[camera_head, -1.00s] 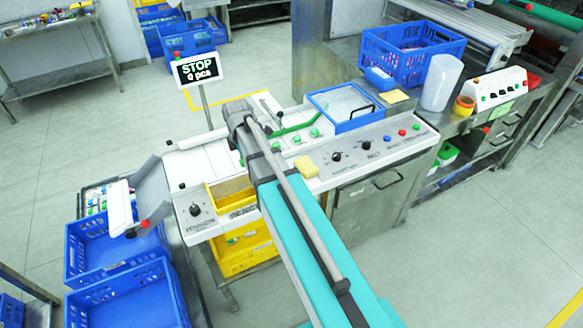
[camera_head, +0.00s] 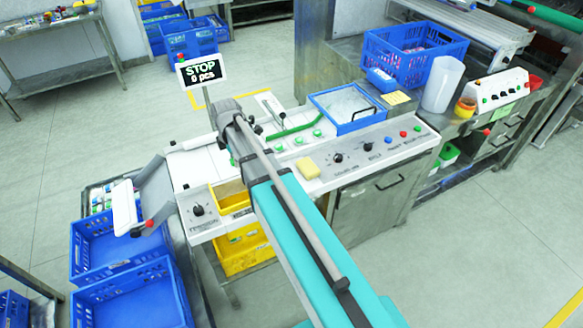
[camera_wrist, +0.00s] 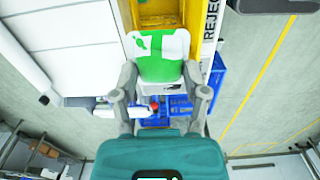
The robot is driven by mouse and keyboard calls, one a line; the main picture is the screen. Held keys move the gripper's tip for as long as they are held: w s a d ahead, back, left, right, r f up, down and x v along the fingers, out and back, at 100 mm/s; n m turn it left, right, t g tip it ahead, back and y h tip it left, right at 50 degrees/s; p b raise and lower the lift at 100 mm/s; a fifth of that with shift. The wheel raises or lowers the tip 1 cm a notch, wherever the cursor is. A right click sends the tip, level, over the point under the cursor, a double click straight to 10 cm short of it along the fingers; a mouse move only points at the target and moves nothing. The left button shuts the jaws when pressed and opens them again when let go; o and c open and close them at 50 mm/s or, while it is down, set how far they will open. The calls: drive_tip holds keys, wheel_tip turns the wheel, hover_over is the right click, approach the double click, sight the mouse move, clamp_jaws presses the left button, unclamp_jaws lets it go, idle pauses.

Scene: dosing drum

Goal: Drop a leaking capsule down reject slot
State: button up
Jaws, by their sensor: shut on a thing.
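My gripper (camera_wrist: 160,72) is shut on a green and white capsule (camera_wrist: 158,66) in the wrist view, with one finger on each side of it. The yellow reject slot (camera_wrist: 183,14) lies beyond the capsule at the top of the wrist view, beside a label that begins "REJEC". The capsule overlaps part of the slot in the picture, and I cannot tell its height above it. In the head view my arm hides the gripper and capsule. A yellow opening (camera_head: 229,192) shows in the front of the white machine, left of my arm.
A STOP display (camera_head: 202,70) stands on a post behind the machine. Blue crates (camera_head: 125,290) are at the lower left. A blue-rimmed tray (camera_head: 345,108) and yellow sponge (camera_head: 308,168) rest on the machine top. A yellow bin (camera_head: 245,250) sits below.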

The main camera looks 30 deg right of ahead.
drive_tip(key=shift+f, duration=0.2)
drive_tip(key=shift+f+b, duration=2.8)
drive_tip(key=shift+b, duration=0.25)
drive_tip(key=o, duration=0.8)
drive_tip(key=shift+o, duration=0.2)
drive_tip(key=shift+r, duration=0.25)
